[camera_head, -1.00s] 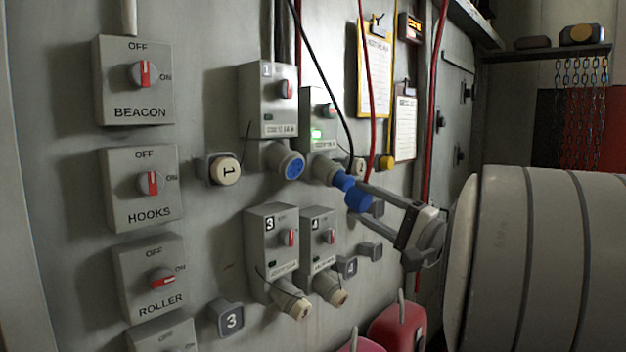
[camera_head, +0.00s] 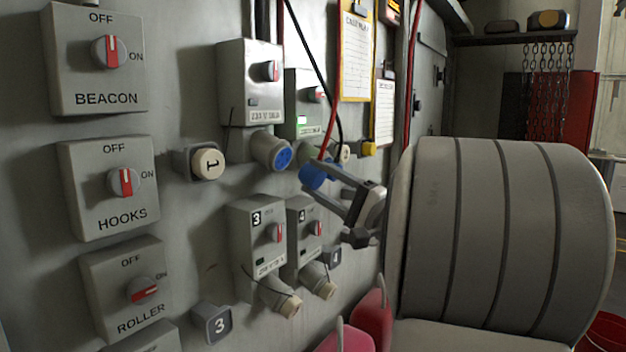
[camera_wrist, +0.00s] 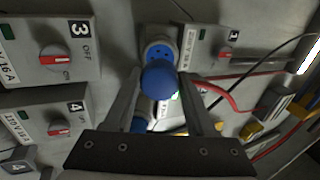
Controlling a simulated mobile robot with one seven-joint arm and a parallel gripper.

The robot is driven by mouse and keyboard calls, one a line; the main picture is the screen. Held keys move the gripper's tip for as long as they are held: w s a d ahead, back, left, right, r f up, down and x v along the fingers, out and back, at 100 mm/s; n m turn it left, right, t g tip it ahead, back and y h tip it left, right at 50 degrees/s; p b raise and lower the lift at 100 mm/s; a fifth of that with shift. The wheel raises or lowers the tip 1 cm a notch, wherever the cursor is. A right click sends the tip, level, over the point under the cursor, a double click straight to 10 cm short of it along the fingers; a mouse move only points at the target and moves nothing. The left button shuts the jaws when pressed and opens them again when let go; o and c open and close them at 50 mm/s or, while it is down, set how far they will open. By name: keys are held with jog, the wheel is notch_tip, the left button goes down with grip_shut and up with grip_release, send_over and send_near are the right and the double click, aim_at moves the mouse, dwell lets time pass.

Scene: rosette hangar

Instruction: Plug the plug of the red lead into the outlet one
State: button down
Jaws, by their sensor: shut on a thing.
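My gripper (camera_head: 322,188) is shut on the blue plug (camera_head: 313,177) of the red lead (camera_head: 330,135). It holds the plug in the air, in front of the wall and to the lower right of outlet one's socket. Outlet one (camera_head: 248,85) is a grey box with a red switch and a round blue-faced socket (camera_head: 283,156) below it. In the wrist view the plug (camera_wrist: 160,79) sits between the fingers and overlaps the lower part of that socket (camera_wrist: 157,45). The gap between them cannot be judged there.
Outlet two (camera_head: 304,100), with a green light, is right of outlet one. Capped outlets three (camera_head: 257,240) and four (camera_head: 303,235) are below. A black lead (camera_head: 316,60) hangs near outlet two. A large grey ribbed cylinder (camera_head: 530,240) fills the right.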

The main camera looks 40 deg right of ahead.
aim_at(301, 170)
jog(key=shift+p+x, duration=1.05)
jog(key=shift+x, duration=1.15)
jog(key=shift+f+b, duration=0.1)
jog(key=shift+b, duration=1.3)
jog(key=shift+w+a+r, duration=0.2)
jog(key=shift+w+r, duration=0.05)
jog(key=shift+w, duration=0.2)
jog(key=shift+c, duration=0.7)
grip_release()
jog(key=b+v, duration=0.3)
jog(key=v, duration=1.4)
jog(key=shift+s, duration=0.2)
jog(key=shift+f, duration=0.1)
